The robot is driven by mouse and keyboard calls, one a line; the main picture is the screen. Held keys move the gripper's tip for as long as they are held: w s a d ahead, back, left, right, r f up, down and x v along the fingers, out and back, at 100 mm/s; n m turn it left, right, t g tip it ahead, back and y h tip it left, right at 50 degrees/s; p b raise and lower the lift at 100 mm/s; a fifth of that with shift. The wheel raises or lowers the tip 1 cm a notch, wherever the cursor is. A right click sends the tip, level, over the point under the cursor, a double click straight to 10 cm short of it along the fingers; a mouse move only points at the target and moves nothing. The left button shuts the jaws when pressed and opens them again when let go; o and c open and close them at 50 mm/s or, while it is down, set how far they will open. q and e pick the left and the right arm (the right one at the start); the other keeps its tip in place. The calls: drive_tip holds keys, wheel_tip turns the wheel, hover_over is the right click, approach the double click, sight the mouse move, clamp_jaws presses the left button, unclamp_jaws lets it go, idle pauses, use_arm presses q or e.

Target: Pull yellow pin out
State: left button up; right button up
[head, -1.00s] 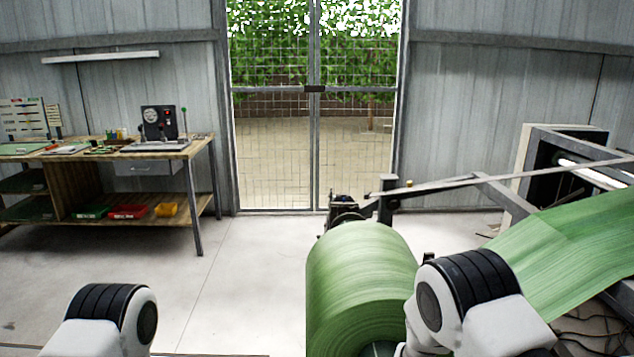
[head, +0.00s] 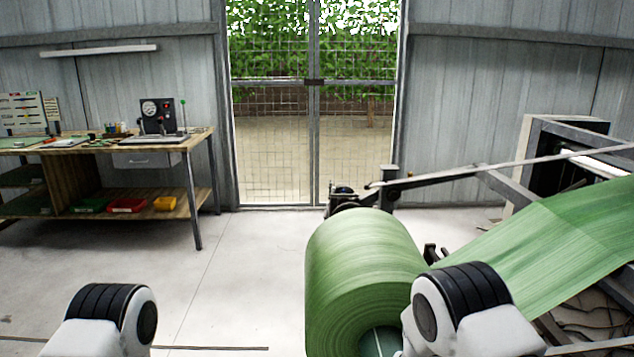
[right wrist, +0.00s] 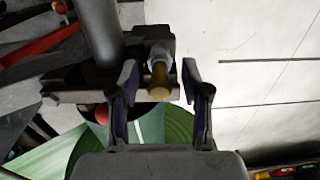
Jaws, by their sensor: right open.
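The yellow pin (right wrist: 159,82) shows in the right wrist view. It sticks out of a light grey collar (right wrist: 160,53) on a dark metal bracket. My right gripper (right wrist: 158,76) is open, with one finger on each side of the pin and a visible gap to each finger. I cannot tell how far the fingertips are from the pin in depth. In the head view the pin cannot be made out. My left gripper is not in view; only my left arm shows at the bottom left.
A large green roll (head: 365,255) stands in front, with its green web (head: 560,250) running up to the right. A metal arm (head: 450,178) reaches across behind it. A workbench (head: 105,145) stands at the left. The floor between bench and roll is clear.

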drive_tip(key=shift+p, duration=0.3)
idle(0.8)
clamp_jaws()
drive_tip(key=shift+r, duration=0.1)
drive_tip(key=shift+d+r+p, duration=0.15)
drive_tip(key=shift+r+p, duration=2.45)
drive_tip(key=shift+r, duration=0.35)
drive_tip(key=shift+r+p, duration=0.5)
